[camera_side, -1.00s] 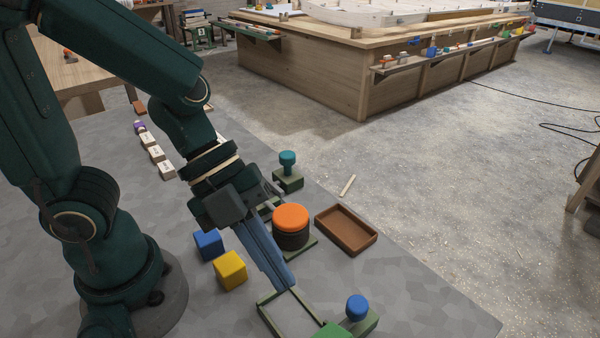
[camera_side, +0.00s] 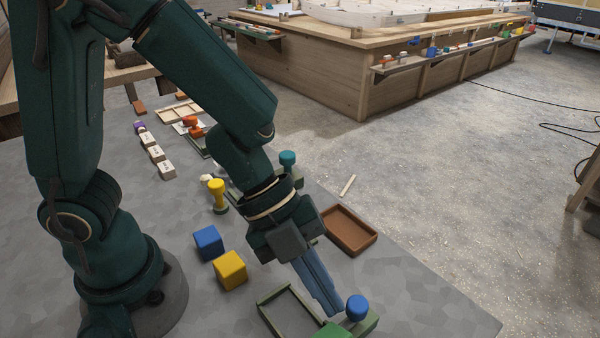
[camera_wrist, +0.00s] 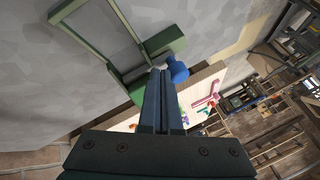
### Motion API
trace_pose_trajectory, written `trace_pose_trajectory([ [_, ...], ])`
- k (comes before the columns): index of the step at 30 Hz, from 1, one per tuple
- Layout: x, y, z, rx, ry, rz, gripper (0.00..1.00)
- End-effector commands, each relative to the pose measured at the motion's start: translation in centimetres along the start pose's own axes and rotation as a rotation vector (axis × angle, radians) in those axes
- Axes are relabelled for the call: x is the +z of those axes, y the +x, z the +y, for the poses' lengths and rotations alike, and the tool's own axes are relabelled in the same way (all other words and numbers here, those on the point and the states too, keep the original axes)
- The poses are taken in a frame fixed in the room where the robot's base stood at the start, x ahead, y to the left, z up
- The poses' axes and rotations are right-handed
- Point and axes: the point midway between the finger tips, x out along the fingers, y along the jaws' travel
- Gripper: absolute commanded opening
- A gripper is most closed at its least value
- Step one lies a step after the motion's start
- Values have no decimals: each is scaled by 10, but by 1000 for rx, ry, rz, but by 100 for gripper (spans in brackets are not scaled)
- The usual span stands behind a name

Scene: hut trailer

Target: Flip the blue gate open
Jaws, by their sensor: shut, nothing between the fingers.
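A round blue knob (camera_side: 357,307) stands on a green block at the front right of the grey table. A flat green frame (camera_side: 262,305) lies to its left, with a brighter green piece (camera_side: 333,331) cut off by the lower edge. My gripper (camera_side: 332,312) points down with its fingers shut and empty. Its tips are just left of the knob; I cannot tell if they touch it. In the wrist view the blue knob (camera_wrist: 178,70) is just right of the shut fingertips (camera_wrist: 160,72), and the green frame (camera_wrist: 122,30) lies beyond them.
A yellow cube (camera_side: 230,270) and a blue cube (camera_side: 208,242) stand left of my gripper. A brown tray (camera_side: 350,232) lies behind it. A yellow knob (camera_side: 217,195) and a teal knob (camera_side: 288,159) stand farther back.

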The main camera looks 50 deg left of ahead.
Motion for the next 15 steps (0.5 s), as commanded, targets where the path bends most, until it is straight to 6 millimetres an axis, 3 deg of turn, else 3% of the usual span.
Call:
trace_pose_trajectory([
  [7,3,1,-4,-1,-1,0,0],
  [15,23,7,-37,-3,-1,0,0],
])
